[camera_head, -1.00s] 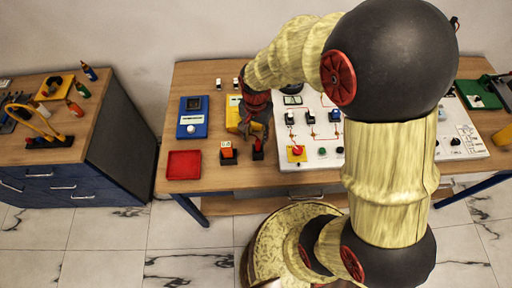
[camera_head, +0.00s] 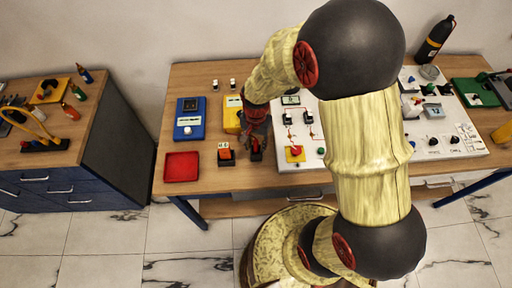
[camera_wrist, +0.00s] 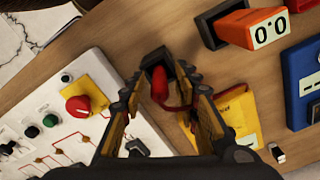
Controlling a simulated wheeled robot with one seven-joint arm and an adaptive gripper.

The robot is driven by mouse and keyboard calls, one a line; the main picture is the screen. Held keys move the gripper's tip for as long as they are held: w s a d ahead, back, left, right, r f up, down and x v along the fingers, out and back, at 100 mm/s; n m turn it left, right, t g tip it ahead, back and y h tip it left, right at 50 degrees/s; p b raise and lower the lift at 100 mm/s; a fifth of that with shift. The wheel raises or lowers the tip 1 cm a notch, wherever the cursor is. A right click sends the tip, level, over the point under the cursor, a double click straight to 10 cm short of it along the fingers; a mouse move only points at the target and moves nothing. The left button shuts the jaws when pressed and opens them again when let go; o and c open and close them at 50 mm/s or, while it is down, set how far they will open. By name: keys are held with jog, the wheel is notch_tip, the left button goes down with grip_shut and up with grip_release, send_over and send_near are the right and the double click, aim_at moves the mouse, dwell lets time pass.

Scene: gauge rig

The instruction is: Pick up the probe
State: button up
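The probe (camera_wrist: 160,84) is a red stick standing in a small black holder (camera_wrist: 156,60), with a red lead running from it toward the yellow meter (camera_wrist: 236,112). In the head view the holder (camera_head: 256,156) stands near the table's front edge, and the probe is mostly hidden by my gripper (camera_head: 257,140). In the wrist view my gripper (camera_wrist: 161,78) is open, with one finger on each side of the probe. A gap shows between the probe and the fingers.
An orange display block (camera_head: 225,154) in a black stand is just left of the holder. A blue meter (camera_head: 190,118) and red tray (camera_head: 181,167) lie farther left. A white panel (camera_head: 305,158) with a red button (camera_wrist: 78,105) is close on the right.

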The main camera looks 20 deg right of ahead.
jog(key=c, duration=0.6)
grip_shut()
notch_tip(320, 180, up, 10)
jog(key=shift+f+p, duration=0.1)
jog(key=shift+p, duration=0.75)
notch_tip(320, 180, up, 8)
jog(key=p, duration=0.5)
jog(key=shift+p, duration=0.4)
